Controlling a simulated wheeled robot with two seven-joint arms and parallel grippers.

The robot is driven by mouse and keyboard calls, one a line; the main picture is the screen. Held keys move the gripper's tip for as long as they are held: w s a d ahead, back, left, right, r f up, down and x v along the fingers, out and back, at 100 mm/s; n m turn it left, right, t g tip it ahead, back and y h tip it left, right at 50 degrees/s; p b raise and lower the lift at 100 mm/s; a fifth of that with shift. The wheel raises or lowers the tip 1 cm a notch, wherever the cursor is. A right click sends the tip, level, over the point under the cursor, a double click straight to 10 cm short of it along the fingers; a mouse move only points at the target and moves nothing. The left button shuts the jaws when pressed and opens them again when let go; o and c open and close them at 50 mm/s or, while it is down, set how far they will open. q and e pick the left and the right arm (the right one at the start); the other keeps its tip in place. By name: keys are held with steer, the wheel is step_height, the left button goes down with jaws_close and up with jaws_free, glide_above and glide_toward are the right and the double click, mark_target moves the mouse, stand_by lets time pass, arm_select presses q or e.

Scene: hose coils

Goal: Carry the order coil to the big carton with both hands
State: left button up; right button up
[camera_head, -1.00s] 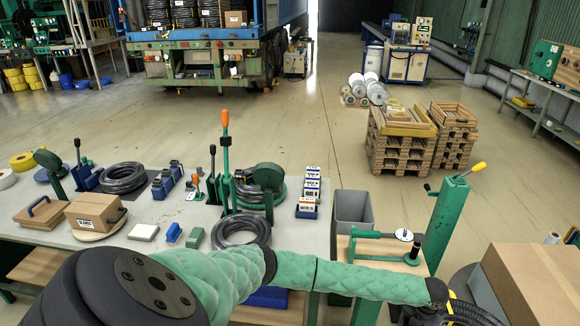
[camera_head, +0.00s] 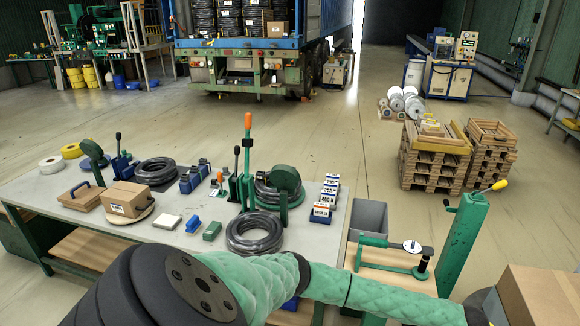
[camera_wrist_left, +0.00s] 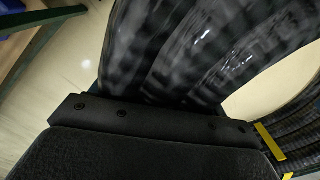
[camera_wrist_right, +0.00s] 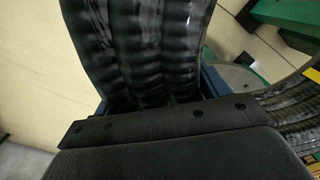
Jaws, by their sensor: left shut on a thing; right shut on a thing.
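The order coil is a thick bundle of black ribbed hose. My left gripper (camera_wrist_left: 155,108) is shut on the coil (camera_wrist_left: 190,50), whose windings fill much of the left wrist view. My right gripper (camera_wrist_right: 170,125) is shut on the coil (camera_wrist_right: 135,40) at another place, seen in the right wrist view. In the head view one of my green-sleeved arms crosses the bottom, and the coil and both grippers are out of sight. A large brown carton (camera_head: 548,298) is partly visible at the lower right.
A workbench (camera_head: 60,195) holds hose coils (camera_head: 255,233), a small carton (camera_head: 127,198) and hand tools. A green post with a yellow-tipped lever (camera_head: 463,240) and a grey bin (camera_head: 368,220) stand right of it. Pallets (camera_head: 433,165) stand behind. Open floor lies beyond the bench.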

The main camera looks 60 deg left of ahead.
arm_select(q)
steer(key=shift+a+r, duration=0.1)
steer(key=shift+r, duration=0.1)
arm_select(e)
steer(key=shift+a+r, duration=0.1)
steer(key=shift+r, duration=0.1)
arm_select(q)
steer(key=shift+w+r, duration=0.1)
steer(key=shift+r, duration=0.05)
arm_select(e)
steer(key=shift+w+r, duration=0.1)
steer(key=shift+r, duration=0.05)
